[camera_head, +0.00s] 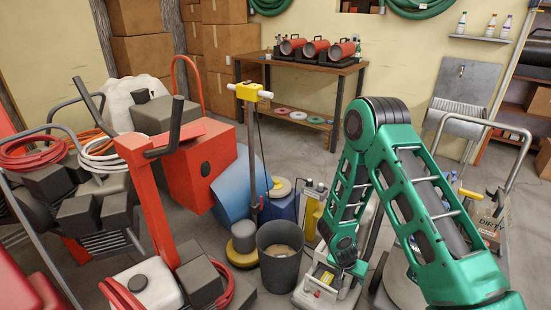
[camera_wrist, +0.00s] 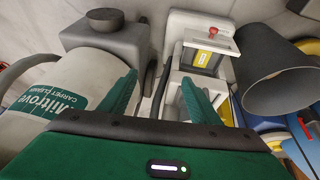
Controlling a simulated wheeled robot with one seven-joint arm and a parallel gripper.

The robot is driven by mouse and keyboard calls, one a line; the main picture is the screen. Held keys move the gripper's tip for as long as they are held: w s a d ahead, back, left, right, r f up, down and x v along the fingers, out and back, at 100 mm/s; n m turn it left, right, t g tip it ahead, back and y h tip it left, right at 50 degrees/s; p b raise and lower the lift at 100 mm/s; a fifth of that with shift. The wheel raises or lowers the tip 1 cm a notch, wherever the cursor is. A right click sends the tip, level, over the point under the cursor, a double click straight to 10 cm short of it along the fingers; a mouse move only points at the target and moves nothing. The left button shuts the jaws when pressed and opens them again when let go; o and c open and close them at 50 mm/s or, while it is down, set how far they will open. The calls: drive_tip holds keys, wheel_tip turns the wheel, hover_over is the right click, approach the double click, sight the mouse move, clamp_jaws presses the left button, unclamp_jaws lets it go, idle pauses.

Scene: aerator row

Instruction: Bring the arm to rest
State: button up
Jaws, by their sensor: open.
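My green arm is bent at a high elbow in the head view, with its forearm hanging down to the right of the dark bin. In the wrist view my gripper (camera_wrist: 159,77) shows two green fingers spread apart with nothing between them. It points down over a grey machine (camera_wrist: 205,45) with a red knob and a yellow label. The low part of the forearm hides some of the machines in the head view.
The dark bin (camera_head: 281,265) stands close left of my forearm. A yellow-topped floor machine (camera_head: 249,92) stands behind it. A red pallet-jack-like frame (camera_head: 150,195) is at left. A wooden bench (camera_head: 300,69) with red heaters is at the back, with bare floor before it.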

drive_tip(key=s+d+r+g, duration=0.1)
drive_tip(key=s+d+r, duration=0.3)
drive_tip(key=r, duration=0.5)
drive_tip(key=s+d+r+g, duration=0.15)
drive_tip(key=d+r, duration=0.35)
drive_tip(key=r, duration=0.5)
drive_tip(key=s+d+r, duration=0.3)
drive_tip(key=d+r, duration=0.2)
drive_tip(key=r, duration=0.4)
drive_tip(key=s+r+y, duration=0.2)
drive_tip(key=s+r, duration=0.5)
drive_tip(key=s, duration=0.4)
drive_tip(key=s+r+y, duration=0.2)
drive_tip(key=s+r, duration=0.5)
drive_tip(key=s, duration=0.5)
drive_tip(key=shift+s+a+r+n, duration=0.3)
drive_tip(key=shift+a+r+n, duration=0.05)
drive_tip(key=shift+a+n, duration=0.05)
drive_tip(key=shift+w+g, duration=0.1)
drive_tip(key=shift+g, duration=0.25)
drive_tip(key=shift+w+f, duration=0.25)
drive_tip(key=shift+w, duration=0.25)
